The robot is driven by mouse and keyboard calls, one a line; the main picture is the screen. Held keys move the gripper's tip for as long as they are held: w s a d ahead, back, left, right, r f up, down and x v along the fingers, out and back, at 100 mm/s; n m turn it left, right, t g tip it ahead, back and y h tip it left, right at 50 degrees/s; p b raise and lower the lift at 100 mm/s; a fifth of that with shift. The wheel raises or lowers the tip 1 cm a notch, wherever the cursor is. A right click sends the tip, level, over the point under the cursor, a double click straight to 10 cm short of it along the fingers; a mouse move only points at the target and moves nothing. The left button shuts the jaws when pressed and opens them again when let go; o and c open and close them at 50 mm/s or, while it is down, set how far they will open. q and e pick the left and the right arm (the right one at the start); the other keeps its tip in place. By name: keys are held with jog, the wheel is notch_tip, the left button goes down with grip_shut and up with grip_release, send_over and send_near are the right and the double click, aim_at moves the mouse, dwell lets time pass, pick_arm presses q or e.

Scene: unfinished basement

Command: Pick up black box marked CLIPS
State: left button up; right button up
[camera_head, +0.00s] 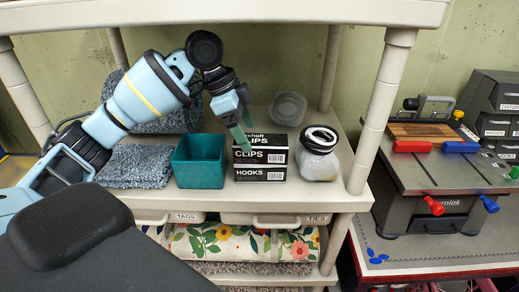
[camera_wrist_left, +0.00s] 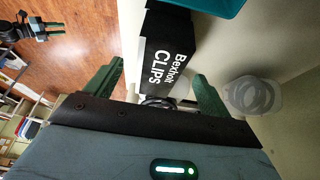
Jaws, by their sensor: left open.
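The black CLIPS box (camera_head: 259,156) has white lettering on its top and front. It lies on a black HOOKS box (camera_head: 259,174) on the shelf. My left gripper (camera_head: 242,136) is just above the CLIPS box, its green fingers pointing down and covering part of its top. In the left wrist view, the CLIPS box (camera_wrist_left: 168,52) shows ahead of the fingers of my left gripper (camera_wrist_left: 158,90), which are apart with nothing between them that I can confirm. Contact with the box cannot be told.
A teal bin (camera_head: 200,162) stands close left of the boxes, and a lidded jar (camera_head: 319,153) close right. A clear round container (camera_head: 289,108) is behind. Folded grey towels (camera_head: 135,166) lie at left. The upper shelf (camera_head: 280,12) and its posts frame the space.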

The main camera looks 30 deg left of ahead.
aim_at(261, 140)
pick_arm(q)
jog(key=shift+w+d, duration=0.45)
jog(key=shift+d, duration=0.4)
jog(key=x, duration=0.5)
jog(key=shift+a, duration=0.1)
jog(key=c, duration=1.1)
jog(key=shift+c, duration=0.2)
jog(key=shift+r, duration=0.1)
jog(key=shift+r, duration=0.5)
notch_tip(261, 140, up, 2)
jog(key=shift+r, duration=0.1)
jog(key=s+a+r, duration=0.1)
jog(key=s+a, duration=0.1)
jog(key=s, duration=1.3)
jog(key=shift+s+a+r, duration=0.25)
jog(key=shift+s+a, duration=0.15)
